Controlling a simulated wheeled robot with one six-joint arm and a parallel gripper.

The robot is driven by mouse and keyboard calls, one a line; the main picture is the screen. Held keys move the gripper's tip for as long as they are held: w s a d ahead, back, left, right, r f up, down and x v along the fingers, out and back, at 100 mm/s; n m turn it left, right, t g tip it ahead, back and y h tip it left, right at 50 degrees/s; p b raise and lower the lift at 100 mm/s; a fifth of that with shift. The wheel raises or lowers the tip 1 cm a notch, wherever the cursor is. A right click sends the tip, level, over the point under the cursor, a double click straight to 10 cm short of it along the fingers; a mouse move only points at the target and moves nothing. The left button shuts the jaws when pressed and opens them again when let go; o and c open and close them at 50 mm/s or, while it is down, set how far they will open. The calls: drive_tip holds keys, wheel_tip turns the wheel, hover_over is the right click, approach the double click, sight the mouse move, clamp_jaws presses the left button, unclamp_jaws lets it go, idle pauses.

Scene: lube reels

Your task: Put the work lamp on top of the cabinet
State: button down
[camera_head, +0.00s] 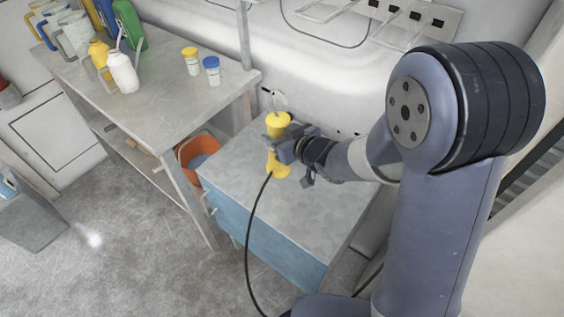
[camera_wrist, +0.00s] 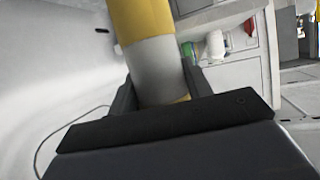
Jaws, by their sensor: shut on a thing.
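The work lamp (camera_head: 278,124) is yellow with a pale middle and a hook at its top. It stands upright over the blue cabinet with a grey top (camera_head: 318,212). My gripper (camera_head: 279,148) is shut around the lamp's middle. In the wrist view the lamp's pale grip section (camera_wrist: 158,68) lies between the fingers of my gripper (camera_wrist: 155,88). The lamp's lower yellow end is at the cabinet top; I cannot tell whether it touches. A black cable (camera_head: 249,230) runs down past the cabinet's front.
A grey workbench (camera_head: 150,108) at left holds bottles, jugs and two small lidded jars (camera_head: 191,62). An orange bucket (camera_head: 196,150) sits between bench and cabinet. A white wall unit (camera_head: 325,100) stands behind. The cabinet top's front right is clear.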

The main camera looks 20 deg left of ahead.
drive_tip(key=shift+f, duration=3.95)
drive_tip(key=shift+f+b, duration=0.2)
drive_tip(key=shift+b, duration=0.15)
drive_tip(key=c, duration=0.7)
unclamp_jaws()
drive_tip(key=shift+r+p, duration=0.2)
drive_tip(key=shift+p, duration=0.1)
drive_tip(key=b+v, duration=0.1)
drive_tip(key=v, duration=1.1)
drive_tip(key=shift+s, duration=0.1)
